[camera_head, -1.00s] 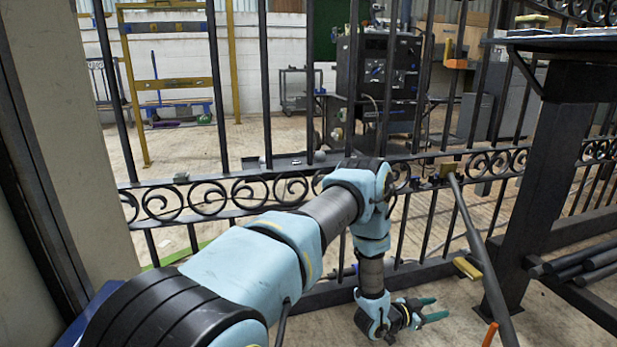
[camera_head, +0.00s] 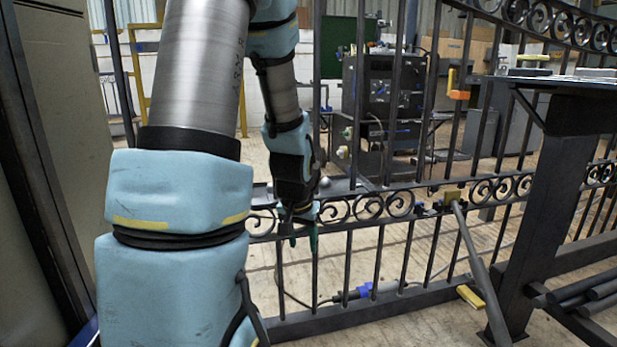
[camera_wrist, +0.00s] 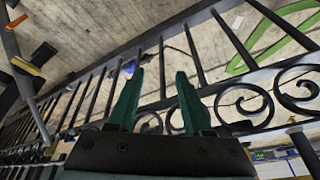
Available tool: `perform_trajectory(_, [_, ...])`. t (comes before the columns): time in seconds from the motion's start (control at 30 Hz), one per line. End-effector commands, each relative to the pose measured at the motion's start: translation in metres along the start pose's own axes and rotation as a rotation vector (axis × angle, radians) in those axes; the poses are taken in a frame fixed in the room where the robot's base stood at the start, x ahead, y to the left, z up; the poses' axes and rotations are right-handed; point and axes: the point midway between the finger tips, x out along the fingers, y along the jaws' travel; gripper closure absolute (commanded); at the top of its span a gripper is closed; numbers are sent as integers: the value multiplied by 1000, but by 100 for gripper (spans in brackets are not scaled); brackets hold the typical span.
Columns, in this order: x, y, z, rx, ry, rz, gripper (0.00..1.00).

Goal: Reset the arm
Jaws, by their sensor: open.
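My gripper (camera_head: 299,238) hangs pointing down in front of the scroll band of the black iron gate (camera_head: 370,207). Its green fingers show in the wrist view (camera_wrist: 158,100), spread apart with nothing between them. In the wrist view the gate's bars and scrolls (camera_wrist: 245,100) lie beyond and beside the fingers. I cannot tell whether the fingers touch the gate. My arm rises at the left of the head view and hides part of the gate there.
A dark workbench (camera_head: 548,190) stands at the right, with pipes (camera_head: 585,285) on its lower shelf. A grey bar (camera_head: 482,275) leans against the gate. A blue-fitted tool (camera_head: 365,290) lies low by the gate. A beige pillar (camera_head: 60,150) is at the left. A machine cabinet (camera_head: 385,100) stands behind.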

Motion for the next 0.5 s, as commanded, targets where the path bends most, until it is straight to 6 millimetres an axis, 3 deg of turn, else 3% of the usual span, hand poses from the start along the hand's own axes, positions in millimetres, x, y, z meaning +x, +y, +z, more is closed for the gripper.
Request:
perform_trajectory(0.03, [-19,-7,13,-42,-27,-7,50])
perform_trajectory(0.1, [-37,-12,32,-93,-70,-12,50])
perform_trajectory(0.37, [-92,-18,97,-256,-201,-7,50])
perform_trajectory(0.5, [-121,-19,84,-249,-203,-7,50])
